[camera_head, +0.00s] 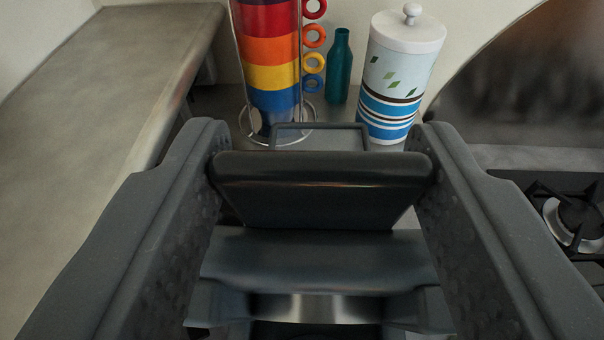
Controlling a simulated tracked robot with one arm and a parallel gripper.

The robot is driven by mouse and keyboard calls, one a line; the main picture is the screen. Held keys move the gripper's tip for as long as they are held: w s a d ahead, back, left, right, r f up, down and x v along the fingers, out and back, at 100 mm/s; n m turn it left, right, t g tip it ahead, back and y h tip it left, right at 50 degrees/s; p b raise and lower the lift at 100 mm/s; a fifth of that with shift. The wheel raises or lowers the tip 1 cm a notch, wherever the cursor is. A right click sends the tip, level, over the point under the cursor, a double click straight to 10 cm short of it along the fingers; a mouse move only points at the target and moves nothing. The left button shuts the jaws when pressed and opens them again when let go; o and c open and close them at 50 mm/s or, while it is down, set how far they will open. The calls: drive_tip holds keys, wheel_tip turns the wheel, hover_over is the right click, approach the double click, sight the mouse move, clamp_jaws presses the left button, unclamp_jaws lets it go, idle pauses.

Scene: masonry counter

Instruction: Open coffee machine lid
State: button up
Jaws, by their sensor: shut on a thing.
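The coffee machine (320,250) is dark and glossy, low in the middle of the view and directly in front of me. Its black lid (320,205) is a wide panel with a thick rounded upper edge. My gripper (320,160) has one textured grey finger on each side of the lid. The fingertips press on the two ends of that thick edge, so the gripper is shut on the lid across its width. A thin dark loop frame (320,128) shows just behind the lid. How far the lid is raised, and its hinge, I cannot tell.
Behind the machine stand a rack of stacked coloured cups (268,60), a teal bottle (340,68) and a white patterned canister (397,75). A stove burner (580,215) is at the right. A bare counter (100,100) stretches along the left.

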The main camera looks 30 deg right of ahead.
drive_tip(key=shift+w+d+f, duration=0.2)
drive_tip(key=shift+d, duration=0.2)
drive_tip(key=shift+g, duration=0.3)
drive_tip(key=shift+f+y, duration=0.25)
drive_tip(key=shift+y, duration=0.05)
drive_tip(key=o, duration=1)
drive_tip(key=shift+c, duration=0.2)
drive_tip(key=o, duration=0.4)
drive_tip(key=shift+w, duration=0.15)
drive_tip(key=shift+w+p, duration=0.15)
drive_tip(key=shift+p, duration=0.15)
drive_tip(key=shift+s+r, duration=0.15)
drive_tip(key=shift+s, duration=0.05)
drive_tip(key=shift+s+a, duration=0.1)
drive_tip(key=shift+a, duration=0.05)
drive_tip(key=b+v, duration=0.2)
drive_tip(key=v, duration=1.1)
drive_tip(key=shift+s+a, duration=0.1)
